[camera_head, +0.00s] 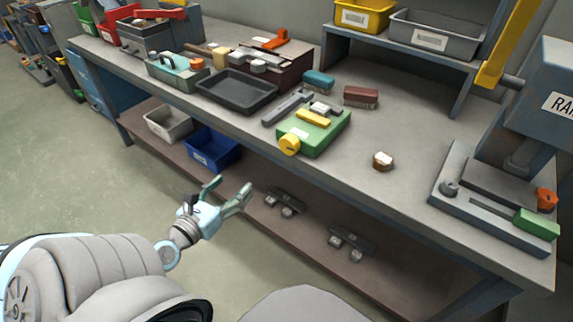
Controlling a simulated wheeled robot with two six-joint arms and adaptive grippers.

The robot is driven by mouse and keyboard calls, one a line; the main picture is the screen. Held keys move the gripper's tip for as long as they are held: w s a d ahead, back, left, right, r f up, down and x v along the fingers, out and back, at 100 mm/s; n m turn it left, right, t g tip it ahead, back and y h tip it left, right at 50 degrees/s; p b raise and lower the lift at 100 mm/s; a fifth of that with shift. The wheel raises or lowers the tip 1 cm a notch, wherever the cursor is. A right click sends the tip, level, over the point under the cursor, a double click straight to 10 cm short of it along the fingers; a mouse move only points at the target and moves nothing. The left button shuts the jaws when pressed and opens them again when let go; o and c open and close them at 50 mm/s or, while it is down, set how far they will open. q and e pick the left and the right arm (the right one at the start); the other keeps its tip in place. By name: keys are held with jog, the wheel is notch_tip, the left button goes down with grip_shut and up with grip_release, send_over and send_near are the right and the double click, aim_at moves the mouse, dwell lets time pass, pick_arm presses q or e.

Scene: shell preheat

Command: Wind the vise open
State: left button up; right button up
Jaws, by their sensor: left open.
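A green block-shaped fixture (325,137) sits near the front edge of the workbench, and it looks like the vise. It has a yellow round knob (290,145) on its front, a yellow bar across its top and pale metal pieces behind. I cannot tell how far its jaws stand apart. My left gripper (233,184) is open and empty, with its fingers spread. It is in front of the bench, left of and lower in the picture than the knob, and not touching it. My right gripper is not in view.
The workbench holds a dark tray (237,105), two brushes, a small brown-and-white piece (383,161) and a press (540,100) with a yellow lever at right. The lower shelf holds a blue bin (212,161) and a pale bin (167,136). Floor is clear at left.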

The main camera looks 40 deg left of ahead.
pick_arm(q)
jog(key=w+d+r+m+t+h, duration=0.1)
jog(key=d+r+m+t+h, duration=0.1)
jog(key=d+r+m, duration=0.3)
jog(key=n+b, duration=0.2)
jog(key=b, duration=0.1)
send_near(286, 149)
jog(key=w, duration=0.4)
jog(key=shift+m, duration=0.3)
jog(key=w+p, duration=0.1)
jog(key=w, duration=0.2)
jog(key=w+r+p, duration=0.1)
jog(key=shift+w+a+p, duration=0.2)
jog(key=shift+w+p, duration=0.1)
jog(key=shift+p, duration=0.05)
jog(key=shift+w+f, duration=0.1)
jog(key=shift+w, duration=0.1)
jog(key=shift+f, duration=0.15)
jog(key=c, duration=1)
jog(key=shift+d, duration=0.15)
jog(key=shift+c, duration=0.8)
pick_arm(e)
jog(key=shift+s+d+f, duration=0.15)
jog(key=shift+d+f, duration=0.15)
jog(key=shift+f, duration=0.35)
